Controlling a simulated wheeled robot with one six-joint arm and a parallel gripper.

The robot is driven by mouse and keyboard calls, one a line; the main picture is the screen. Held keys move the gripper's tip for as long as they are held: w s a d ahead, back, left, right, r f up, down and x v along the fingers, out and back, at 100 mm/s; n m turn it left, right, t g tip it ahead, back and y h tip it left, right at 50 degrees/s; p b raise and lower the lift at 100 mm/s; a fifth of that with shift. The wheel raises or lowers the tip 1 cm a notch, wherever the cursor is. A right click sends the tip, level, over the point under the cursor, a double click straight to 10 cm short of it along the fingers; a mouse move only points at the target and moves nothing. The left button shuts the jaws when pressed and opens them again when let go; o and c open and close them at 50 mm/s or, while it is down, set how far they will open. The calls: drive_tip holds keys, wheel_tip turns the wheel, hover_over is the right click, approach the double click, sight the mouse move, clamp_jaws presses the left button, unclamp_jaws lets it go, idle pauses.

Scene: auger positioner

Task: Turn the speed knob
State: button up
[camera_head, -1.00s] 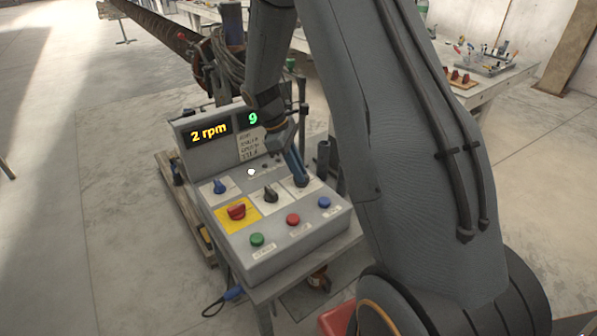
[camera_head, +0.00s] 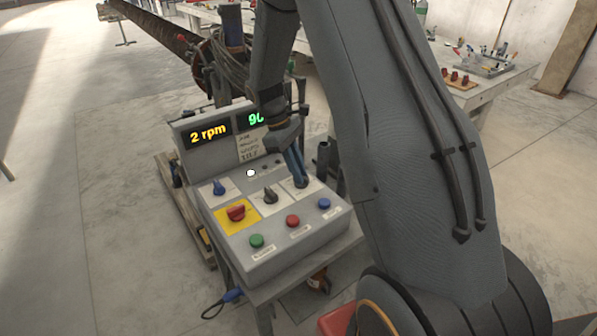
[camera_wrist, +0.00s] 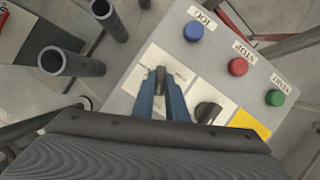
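The grey control box (camera_head: 207,160) carries knobs on square plates; their labels are too small to read. My gripper (camera_head: 299,183) reaches down to the knob on the right-hand white plate (camera_head: 316,186). In the wrist view its two blue fingers (camera_wrist: 161,90) stand close together, one on each side of a narrow dark knob (camera_wrist: 160,76), with hardly any gap. In the head view the fingers hide most of this knob. The left display (camera_head: 209,133) reads "2 rpm" in yellow. The green display (camera_head: 255,118) shows "9" and a partly hidden digit.
Beside it are a black knob (camera_head: 270,195), a red knob (camera_head: 237,211) on yellow and a blue knob (camera_head: 219,187). Green (camera_head: 256,240), red (camera_head: 292,221) and blue (camera_head: 324,203) buttons line the front. Upright grey tubes (camera_wrist: 72,63) stand close to the box.

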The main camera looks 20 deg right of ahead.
drive_tip(key=o, duration=0.4)
drive_tip(key=shift+o, duration=0.2)
drive_tip(key=b+v, duration=0.2)
drive_tip(key=v, duration=0.5)
drive_tip(key=shift+r, duration=0.35)
drive_tip(key=shift+w, duration=0.1)
drive_tip(key=s+a+m+t+y, duration=0.1)
drive_tip(key=s+a+m+t, duration=0.1)
drive_tip(key=s, duration=0.7)
drive_tip(key=s+a+f+m+t+y, duration=0.1)
drive_tip(key=s+a+m+t, duration=0.2)
drive_tip(key=s, duration=0.7)
drive_tip(key=a+m+b, duration=0.1)
drive_tip(key=a+m, duration=0.1)
drive_tip(key=a, duration=0.1)
drive_tip(key=shift+s+a+f+m+y, duration=0.15)
drive_tip(key=shift+a+f+m+y, duration=0.15)
drive_tip(key=shift+y, duration=0.1)
